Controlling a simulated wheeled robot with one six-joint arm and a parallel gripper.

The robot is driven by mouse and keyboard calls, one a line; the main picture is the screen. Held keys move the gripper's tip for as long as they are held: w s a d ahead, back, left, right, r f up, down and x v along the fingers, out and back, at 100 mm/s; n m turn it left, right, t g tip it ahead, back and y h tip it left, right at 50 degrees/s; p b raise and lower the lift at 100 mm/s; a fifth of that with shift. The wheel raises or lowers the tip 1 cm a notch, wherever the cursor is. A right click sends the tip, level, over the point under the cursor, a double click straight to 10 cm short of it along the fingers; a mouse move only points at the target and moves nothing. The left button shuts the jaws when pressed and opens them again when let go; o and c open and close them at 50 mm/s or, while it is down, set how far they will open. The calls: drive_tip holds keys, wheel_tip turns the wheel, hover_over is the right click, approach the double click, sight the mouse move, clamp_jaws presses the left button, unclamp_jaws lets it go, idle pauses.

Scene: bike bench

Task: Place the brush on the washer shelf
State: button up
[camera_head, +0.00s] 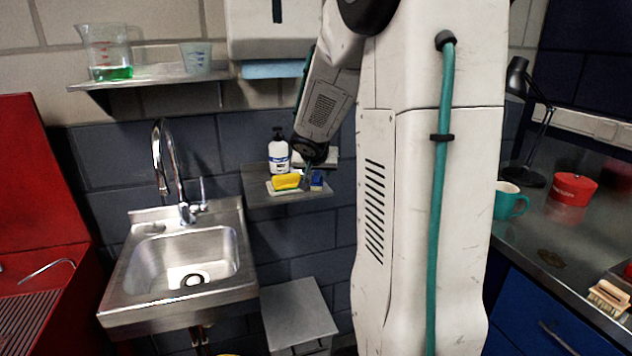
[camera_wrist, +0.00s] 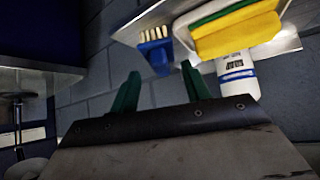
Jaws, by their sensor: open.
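A small blue brush (camera_head: 316,181) with cream bristles lies on a metal wall shelf (camera_head: 262,203) right of the sink, beside a yellow sponge (camera_head: 286,181). The wrist view shows the brush (camera_wrist: 156,55) just beyond and between the green fingertips of my gripper (camera_wrist: 161,82), apart from them. My gripper is open and empty; in the head view its fingers are hard to make out near the shelf. A second, wooden brush (camera_head: 608,297) lies on the right bench. A red washer-like unit (camera_head: 40,180) stands at the far left. I cannot tell which shelf is the washer shelf.
A white pump bottle (camera_head: 279,152) stands behind the sponge. An upper shelf (camera_head: 155,76) holds a jug (camera_head: 107,50) and a cup (camera_head: 196,57), with bare space between. The steel sink (camera_head: 185,262) lies below. A mug (camera_head: 510,201) stands on the right bench.

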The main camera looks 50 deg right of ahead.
sight(317, 172)
drive_tip(key=x, duration=0.3)
drive_tip(key=shift+w+d+f, duration=0.1)
drive_tip(key=shift+w+f, duration=0.05)
drive_tip(key=shift+w, duration=0.05)
drive_tip(key=c, duration=0.8)
drive_tip(key=shift+c, duration=0.2)
drive_tip(key=shift+r, duration=0.2)
wheel_tip(317, 172, up, 28)
